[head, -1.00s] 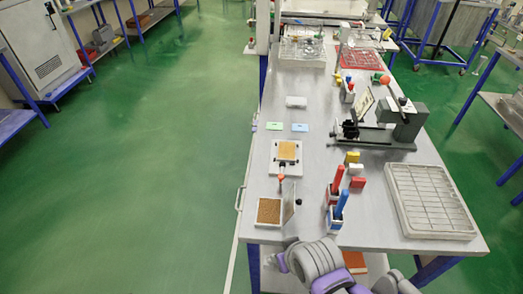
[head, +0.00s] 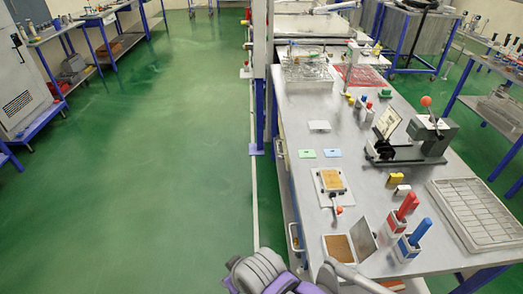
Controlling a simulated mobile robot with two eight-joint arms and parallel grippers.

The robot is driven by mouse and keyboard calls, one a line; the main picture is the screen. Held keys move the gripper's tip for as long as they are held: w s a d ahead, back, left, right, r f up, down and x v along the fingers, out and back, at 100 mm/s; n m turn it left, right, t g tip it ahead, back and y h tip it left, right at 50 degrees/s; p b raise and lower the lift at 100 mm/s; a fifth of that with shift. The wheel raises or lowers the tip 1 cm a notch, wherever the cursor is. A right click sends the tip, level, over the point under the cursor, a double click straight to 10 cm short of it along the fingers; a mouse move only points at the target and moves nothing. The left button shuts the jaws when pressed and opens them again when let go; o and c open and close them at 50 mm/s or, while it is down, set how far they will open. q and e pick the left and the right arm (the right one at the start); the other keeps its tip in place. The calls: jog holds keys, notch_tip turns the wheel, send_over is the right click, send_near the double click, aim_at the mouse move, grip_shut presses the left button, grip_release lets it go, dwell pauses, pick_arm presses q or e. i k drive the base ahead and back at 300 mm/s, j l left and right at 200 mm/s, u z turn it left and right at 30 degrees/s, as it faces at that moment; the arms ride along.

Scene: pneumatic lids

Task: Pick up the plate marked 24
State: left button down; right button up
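Three small flat plates lie on the grey workbench (head: 290,110) in the head view: a green plate (head: 306,153), a blue plate (head: 332,153) beside it, and a white plate (head: 319,125) a little behind them. Any marking is too small to read, so I cannot tell which one is 24. A grey and purple part of my arm shows at the bottom edge, below the bench's near end and well apart from the plates. No gripper fingers are in view.
A clamp fixture (head: 331,180) with a red-knobbed lever and a brown-filled box (head: 338,247) with a raised metal lid stand nearer. Red (head: 407,207) and blue (head: 420,232) handles, a grey tray (head: 475,212) and a dark press (head: 420,140) are right. Green floor is free left.

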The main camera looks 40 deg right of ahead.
aim_at(332, 181)
jog(key=i+j+z, duration=0.1)
jog(key=i+z, duration=0.15)
jog(key=i, duration=0.2)
jog(key=i+j+z, duration=0.2)
jog(key=i, duration=0.2)
jog(key=i+j+z, duration=0.25)
jog(key=i, duration=0.2)
jog(key=i+z, duration=0.3)
jog(key=z, duration=0.15)
jog(key=i+z, duration=0.3)
jog(key=z, duration=0.2)
jog(key=i+j+z, duration=0.1)
jog(key=i+z, duration=0.2)
jog(key=z, duration=0.15)
jog(key=i+j+z, duration=0.1)
jog(key=i+z, duration=0.15)
jog(key=z, duration=0.2)
jog(key=i+j+z, duration=0.15)
jog(key=z, duration=0.3)
jog(key=i+j+z, duration=0.25)
jog(key=z, duration=0.25)
jog(key=i+j+z, duration=0.2)
jog(key=z, duration=0.15)
jog(key=i+j+z, duration=0.3)
jog(key=j+z, duration=0.35)
jog(key=i+j, duration=0.05)
jog(key=j, duration=0.05)
